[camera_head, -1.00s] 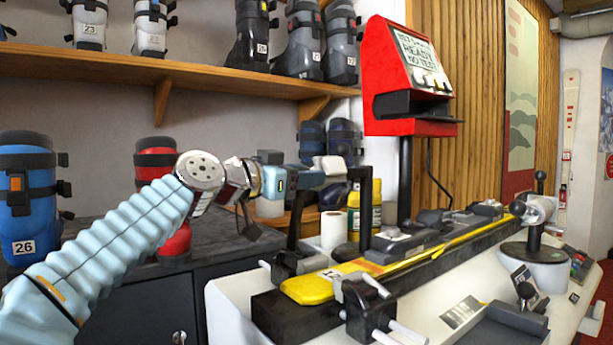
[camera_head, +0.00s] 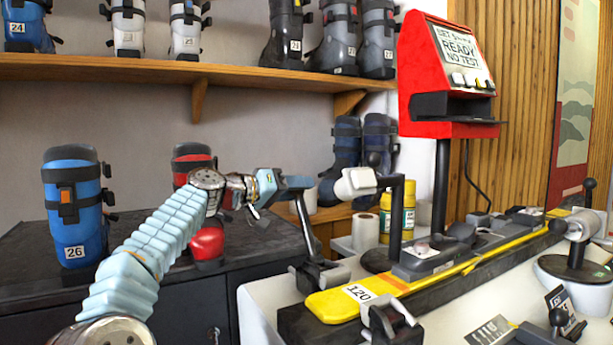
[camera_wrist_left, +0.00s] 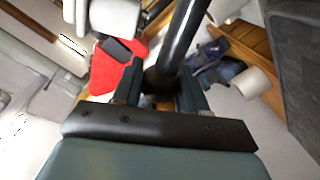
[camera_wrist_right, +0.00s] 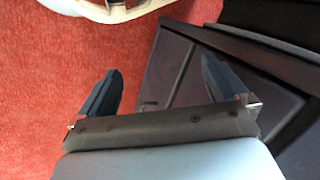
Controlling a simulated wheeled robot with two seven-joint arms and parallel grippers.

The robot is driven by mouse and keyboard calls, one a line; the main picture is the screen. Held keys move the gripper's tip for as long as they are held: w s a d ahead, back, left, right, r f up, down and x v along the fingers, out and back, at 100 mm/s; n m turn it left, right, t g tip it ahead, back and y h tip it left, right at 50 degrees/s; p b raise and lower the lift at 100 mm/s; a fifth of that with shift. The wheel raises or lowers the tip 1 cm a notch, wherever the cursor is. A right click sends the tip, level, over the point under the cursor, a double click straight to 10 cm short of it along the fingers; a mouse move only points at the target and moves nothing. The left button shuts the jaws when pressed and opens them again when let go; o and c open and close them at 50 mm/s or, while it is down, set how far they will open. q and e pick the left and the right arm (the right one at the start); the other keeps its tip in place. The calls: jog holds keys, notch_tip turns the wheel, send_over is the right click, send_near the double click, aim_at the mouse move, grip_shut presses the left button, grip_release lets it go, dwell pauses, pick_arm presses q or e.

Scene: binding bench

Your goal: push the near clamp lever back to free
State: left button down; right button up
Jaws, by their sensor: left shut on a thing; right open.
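My left gripper (camera_head: 303,184) is shut on the upper end of a dark clamp lever (camera_head: 305,222). The lever leans to the left in the head view and rises from a dark clamp jaw (camera_head: 320,276) at the near end of the yellow ski (camera_head: 335,306). In the left wrist view the dark lever (camera_wrist_left: 182,42) runs up and away from between the fingers, which hide its held end. My right gripper (camera_wrist_right: 160,72) is open and empty in the right wrist view. It is outside the head view.
Another clamp jaw (camera_head: 390,322) sits on the ski's front side. A red kiosk (camera_head: 447,75) stands behind. Red carpet (camera_wrist_right: 60,70) lies below my right gripper.

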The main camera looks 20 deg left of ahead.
pick_arm(q)
jog(key=w+a+f+n, duration=0.1)
jog(key=w+a+f, duration=0.1)
jog(key=a+f, duration=0.1)
jog(key=shift+w+f+n, duration=0.15)
jog(key=shift+f+n, duration=0.25)
jog(key=shift+f, duration=0.45)
jog(key=shift+r+p, duration=0.35)
jog(key=shift+r, duration=0.4)
dwell(0.5)
jog(key=c, duration=0.9)
grip_release()
jog(key=shift+d, duration=0.1)
jog(key=shift+o, duration=1.3)
jog(key=shift+f, duration=0.2)
jog(key=shift+w+f, duration=0.1)
jog(key=shift+f, duration=0.05)
